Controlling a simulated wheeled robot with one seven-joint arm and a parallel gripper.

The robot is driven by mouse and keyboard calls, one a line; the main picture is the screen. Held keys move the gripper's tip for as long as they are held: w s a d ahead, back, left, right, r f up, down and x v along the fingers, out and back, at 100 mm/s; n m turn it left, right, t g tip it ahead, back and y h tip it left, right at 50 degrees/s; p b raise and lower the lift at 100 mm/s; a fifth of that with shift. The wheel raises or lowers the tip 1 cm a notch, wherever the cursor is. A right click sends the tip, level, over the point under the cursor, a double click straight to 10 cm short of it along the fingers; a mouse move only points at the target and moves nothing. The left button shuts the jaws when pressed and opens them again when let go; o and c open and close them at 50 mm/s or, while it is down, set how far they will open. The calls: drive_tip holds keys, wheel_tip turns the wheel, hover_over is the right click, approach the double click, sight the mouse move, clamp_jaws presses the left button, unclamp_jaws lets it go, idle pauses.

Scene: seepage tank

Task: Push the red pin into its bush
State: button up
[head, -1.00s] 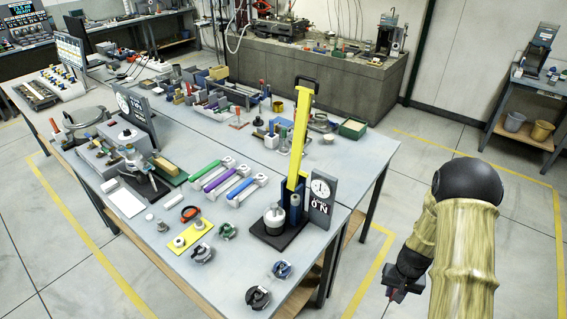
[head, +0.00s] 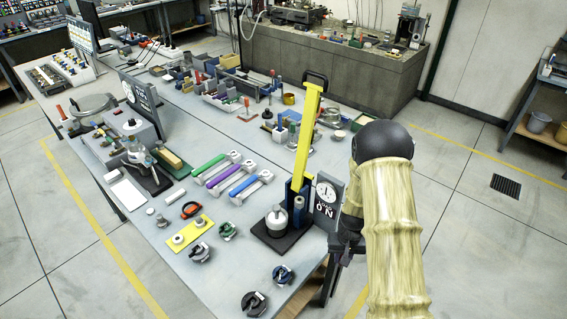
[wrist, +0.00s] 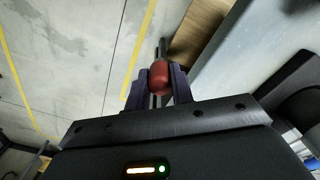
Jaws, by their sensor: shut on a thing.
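The red pin (wrist: 159,77) is between the two dark fingers of my gripper (wrist: 159,72) in the wrist view. My gripper is shut on its rounded red end, and a thin grey part shows beyond it. In the head view my gripper (head: 346,246) is dark and small beside the right edge of the table, near the black-based press; the pin cannot be made out there. I cannot tell which thing is its bush.
Round dark-and-metal pieces (head: 255,302) sit at the front.

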drive_tip(key=shift+w+a, duration=0.25)
drive_tip(key=shift+w, duration=0.15)
drive_tip(key=shift+s, duration=0.1)
